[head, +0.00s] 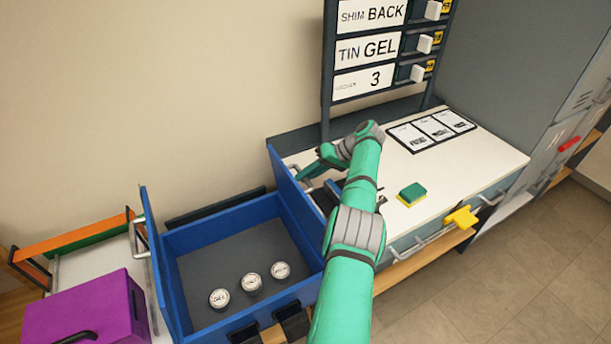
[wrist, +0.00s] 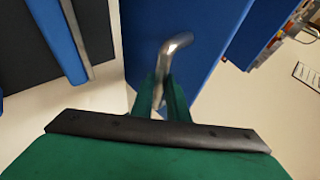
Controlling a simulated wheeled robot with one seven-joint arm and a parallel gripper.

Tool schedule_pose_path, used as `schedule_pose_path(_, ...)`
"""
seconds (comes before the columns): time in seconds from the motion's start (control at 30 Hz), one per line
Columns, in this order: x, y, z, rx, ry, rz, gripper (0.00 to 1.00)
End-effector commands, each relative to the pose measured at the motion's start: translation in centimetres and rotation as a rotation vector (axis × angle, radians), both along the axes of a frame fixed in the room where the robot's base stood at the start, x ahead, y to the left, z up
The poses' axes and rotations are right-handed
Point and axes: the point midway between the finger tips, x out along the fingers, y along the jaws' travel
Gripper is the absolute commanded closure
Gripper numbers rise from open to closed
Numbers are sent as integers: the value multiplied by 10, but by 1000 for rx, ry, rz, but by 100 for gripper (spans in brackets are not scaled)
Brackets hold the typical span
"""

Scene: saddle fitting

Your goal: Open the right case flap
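The blue case (head: 188,239) stands open at the lower left in the head view, with a dark grey floor. Its right flap (head: 288,192) stands raised along the case's right side, beside the white worktop; its blue face fills the middle of the wrist view (wrist: 205,88). A bent metal handle (wrist: 178,44) sticks out from that face. My gripper (wrist: 163,84) has its two green fingers close on either side of the handle bar and looks shut on it. In the head view my gripper (head: 306,172) is at the flap's upper edge, partly hidden by my arm.
The left flap (head: 153,255) also stands up. A purple box (head: 85,310) is at left. A sponge (head: 411,195) and cards (head: 432,131) lie on the worktop (head: 470,165), below a label board (head: 365,48).

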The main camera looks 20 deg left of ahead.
Motion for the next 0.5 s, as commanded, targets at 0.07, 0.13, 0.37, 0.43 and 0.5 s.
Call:
schedule_pose_path(0.07, -6, -2, -13, -15, 18, 6, 72)
schedule_pose_path(0.13, -6, -2, -12, -13, 16, 4, 68)
schedule_pose_path(0.37, -4, -1, -8, -8, 11, 3, 68)
schedule_pose_path(0.43, -3, -1, -6, -7, 10, 3, 68)
schedule_pose_path(0.5, -3, -3, -2, -7, 9, 5, 68)
